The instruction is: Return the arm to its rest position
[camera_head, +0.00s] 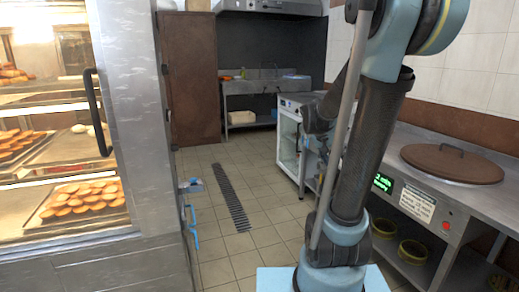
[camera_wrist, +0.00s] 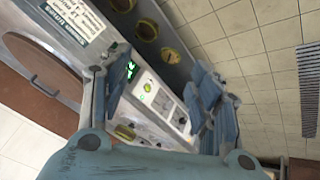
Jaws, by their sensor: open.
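My gripper (camera_wrist: 160,78) is open in the wrist view, with one finger to the left and one to the right. I see nothing held between the fingers. Behind them are the steel counter front and tiled floor. In the head view my arm rises in front of the counter and bends near the top right. Its lower part hangs close to the counter front, and the gripper cannot be made out clearly there. A brown round lid (camera_head: 452,163) lies on the counter top; it also shows in the wrist view (camera_wrist: 42,75).
A glass pastry cabinet (camera_head: 125,120) with bread trays stands at left. The steel counter (camera_head: 480,205) with a green display fills the right, bowls on its shelf. A white glass-door fridge (camera_head: 289,140) stands beyond. The tiled aisle with a drain grate (camera_head: 230,197) is clear.

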